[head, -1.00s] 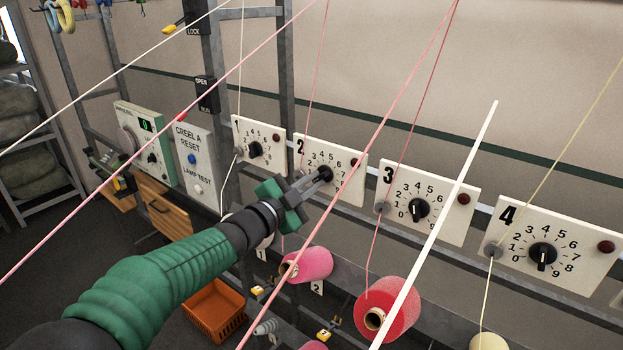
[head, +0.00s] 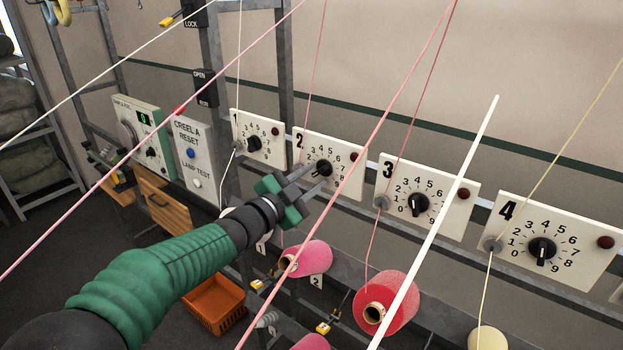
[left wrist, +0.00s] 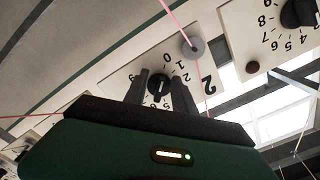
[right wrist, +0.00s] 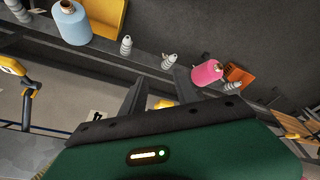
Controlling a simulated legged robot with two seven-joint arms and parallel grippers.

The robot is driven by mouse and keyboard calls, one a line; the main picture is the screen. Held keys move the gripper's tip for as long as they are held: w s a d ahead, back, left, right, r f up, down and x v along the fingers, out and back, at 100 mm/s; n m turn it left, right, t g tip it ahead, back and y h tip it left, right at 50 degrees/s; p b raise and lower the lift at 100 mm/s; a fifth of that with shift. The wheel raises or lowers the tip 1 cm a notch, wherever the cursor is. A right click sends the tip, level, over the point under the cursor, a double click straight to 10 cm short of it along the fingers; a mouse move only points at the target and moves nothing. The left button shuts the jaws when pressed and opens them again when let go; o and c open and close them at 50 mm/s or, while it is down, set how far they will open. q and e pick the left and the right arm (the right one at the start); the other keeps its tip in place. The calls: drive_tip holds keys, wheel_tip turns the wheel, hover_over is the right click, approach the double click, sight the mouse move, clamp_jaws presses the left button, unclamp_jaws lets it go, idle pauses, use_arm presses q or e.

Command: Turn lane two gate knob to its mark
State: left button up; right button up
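The lane two panel (head: 340,146) is a white plate with a numbered dial and a black gate knob (head: 323,169) at its middle. My left gripper (head: 318,175) is open in front of this knob. In the left wrist view the knob (left wrist: 158,84) sits between and just beyond the two spread fingertips (left wrist: 160,88), with no clear contact. Its pointer seems to face the dial's middle numbers, but I cannot read the exact setting, and I cannot make out a separate mark. My right gripper (right wrist: 160,85) is open and empty, away from the panels, over the lower rack.
Panels one (head: 265,131), three (head: 440,190) and four (head: 570,235) flank panel two on the rail. Taut yarns cross in front, including a pink one (head: 385,115) near panel two. The creel reset box (head: 193,150) is left.

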use_arm(q)
drive_tip(key=shift+r, duration=0.15)
drive_tip(key=shift+s+a, duration=0.2)
drive_tip(key=shift+s, duration=0.1)
drive_tip(key=b+v, duration=0.5)
drive_tip(key=v, duration=1.1)
